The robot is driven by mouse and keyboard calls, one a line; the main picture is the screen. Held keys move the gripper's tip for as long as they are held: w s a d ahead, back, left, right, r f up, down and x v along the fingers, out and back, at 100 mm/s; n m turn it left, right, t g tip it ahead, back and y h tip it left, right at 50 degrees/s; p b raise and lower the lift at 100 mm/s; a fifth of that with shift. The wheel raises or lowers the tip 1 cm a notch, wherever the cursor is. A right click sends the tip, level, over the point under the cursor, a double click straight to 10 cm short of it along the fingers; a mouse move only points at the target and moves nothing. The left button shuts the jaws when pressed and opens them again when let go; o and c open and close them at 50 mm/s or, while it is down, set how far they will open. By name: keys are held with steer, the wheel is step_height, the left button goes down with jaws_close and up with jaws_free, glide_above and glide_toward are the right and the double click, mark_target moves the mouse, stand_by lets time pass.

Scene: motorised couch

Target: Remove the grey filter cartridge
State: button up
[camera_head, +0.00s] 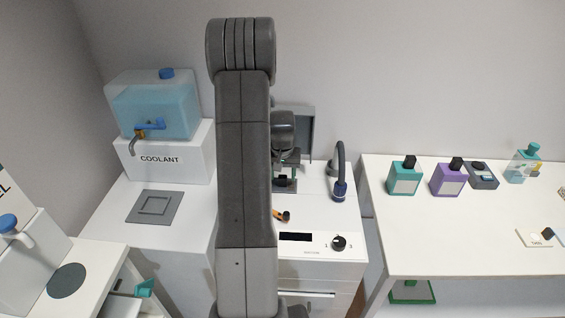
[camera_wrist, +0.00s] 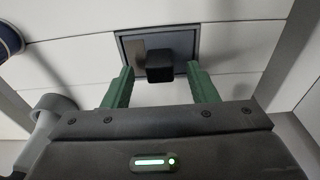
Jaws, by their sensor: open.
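My gripper (camera_head: 286,172) is over the white cabinet top in the head view, partly hidden behind my own arm. In the wrist view my gripper (camera_wrist: 160,70) is open, with one green finger on each side of a black block-like grip (camera_wrist: 160,72). The black grip stands out from a grey rectangular plate (camera_wrist: 127,45) set in the white surface, likely the filter cartridge. In the head view a dark part (camera_head: 283,184) shows just under the fingers.
A grey raised lid (camera_head: 306,135) stands behind my gripper. A dark hooked spout (camera_head: 340,170) rises to the right. A control panel with a knob (camera_head: 339,243) is on the cabinet front. A coolant tank (camera_head: 150,112) stands left. A table with bottles (camera_head: 404,178) is at right.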

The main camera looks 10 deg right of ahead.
steer(key=shift+w+f, duration=0.15)
steer(key=shift+f, duration=0.9)
jaws_close()
steer(key=c, duration=0.8)
jaws_free()
steer(key=shift+c, duration=1.2)
step_height(320, 180, up, 12)
steer(key=p, duration=0.6)
steer(key=shift+p, duration=0.35)
steer(key=shift+r, duration=0.15)
step_height(320, 180, up, 7)
steer(key=p, duration=0.4)
stand_by(0.5)
